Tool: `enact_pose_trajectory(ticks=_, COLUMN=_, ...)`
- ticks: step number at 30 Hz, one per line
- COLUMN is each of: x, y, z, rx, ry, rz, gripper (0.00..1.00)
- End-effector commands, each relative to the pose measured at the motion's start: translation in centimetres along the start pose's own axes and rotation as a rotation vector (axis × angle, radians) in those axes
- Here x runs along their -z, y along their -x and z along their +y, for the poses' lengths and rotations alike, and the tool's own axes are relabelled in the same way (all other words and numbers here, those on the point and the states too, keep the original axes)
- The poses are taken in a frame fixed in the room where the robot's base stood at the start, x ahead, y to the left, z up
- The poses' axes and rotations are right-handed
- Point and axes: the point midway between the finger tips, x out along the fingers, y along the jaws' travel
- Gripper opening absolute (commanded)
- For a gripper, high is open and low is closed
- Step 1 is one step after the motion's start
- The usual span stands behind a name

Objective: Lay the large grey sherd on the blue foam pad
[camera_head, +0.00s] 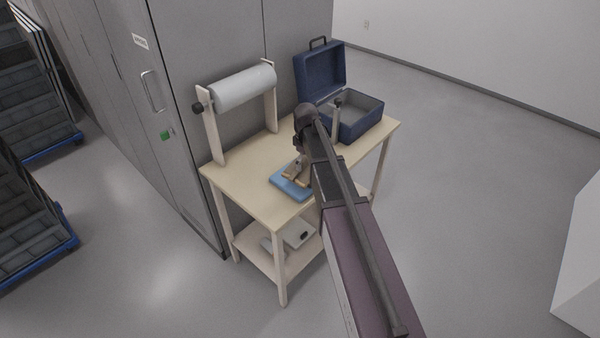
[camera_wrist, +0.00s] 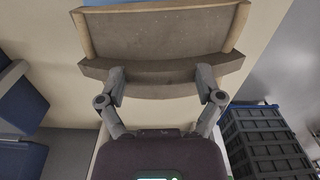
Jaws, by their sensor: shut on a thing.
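The large grey sherd (camera_wrist: 160,35) fills the upper middle of the wrist view, a broad curved piece with tan side edges and a thick curved near edge. My gripper (camera_wrist: 160,84) is shut on that near edge, one finger towards each end. In the head view the sherd (camera_head: 297,169) looks brownish and is partly hidden by my arm. The blue foam pad (camera_head: 281,184) lies on the table, with the sherd and my gripper (camera_head: 301,174) over it. A light blue strip also shows beyond the sherd in the wrist view. I cannot tell whether sherd and pad touch.
The wooden table (camera_head: 240,190) carries a roll (camera_head: 243,87) on a stand at the back left and an open blue case (camera_head: 360,118) at the back right. Grey cabinets (camera_head: 180,110) stand behind. Table surface left of the pad is clear. A lower shelf holds a pale object (camera_head: 298,235).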

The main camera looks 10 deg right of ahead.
Motion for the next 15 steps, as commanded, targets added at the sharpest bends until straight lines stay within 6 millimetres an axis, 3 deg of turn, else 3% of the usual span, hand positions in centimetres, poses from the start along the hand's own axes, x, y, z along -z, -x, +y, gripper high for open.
enact_pose_trajectory(ticks=1, x=-1.8, y=-0.7, z=-0.6, rx=0.0, ry=-0.013, rz=0.0, gripper=0.24)
enact_pose_trajectory(ticks=7, x=-6.7, y=-2.1, z=-1.9, rx=0.0, ry=-0.057, rz=0.0, gripper=0.24)
enact_pose_trajectory(ticks=11, x=-8.5, y=-2.6, z=-2.4, rx=0.0, ry=-0.075, rz=0.0, gripper=0.24)
enact_pose_trajectory(ticks=15, x=-9.0, y=-2.6, z=-2.4, rx=0.0, ry=-0.081, rz=0.0, gripper=0.24)
